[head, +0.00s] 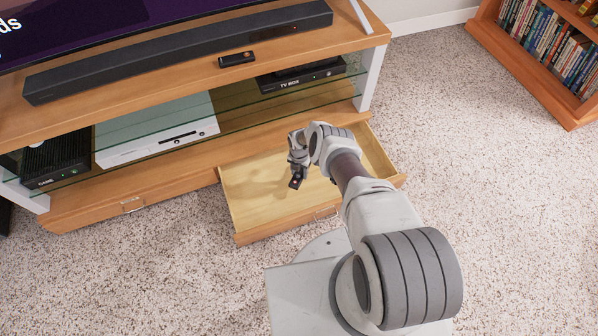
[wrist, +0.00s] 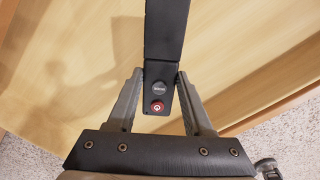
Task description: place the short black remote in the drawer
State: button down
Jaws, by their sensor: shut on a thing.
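My gripper (head: 297,172) is above the open drawer (head: 248,198), pointing down into it. In the wrist view my gripper (wrist: 160,100) is shut on a black remote (wrist: 159,86), with one finger on each side. The remote has a red round button and a dark button near its lower end, and its far end runs out of the top of that view. In the head view the held remote (head: 296,182) shows small and dark over the drawer. The drawer's pale wooden floor (wrist: 60,80) fills much of the wrist view and looks empty.
Another small black remote (head: 237,59) lies on the TV stand's top (head: 150,110), in front of the soundbar (head: 180,52). A TV box (head: 300,76) and a white console (head: 158,140) are on the shelves. A bookcase (head: 545,60) stands at right. Carpet (head: 470,140) between is clear.

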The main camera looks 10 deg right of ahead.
jog(key=shift+f, duration=0.25)
jog(key=shift+c, duration=1.5)
grip_release()
jog(key=shift+r, duration=0.15)
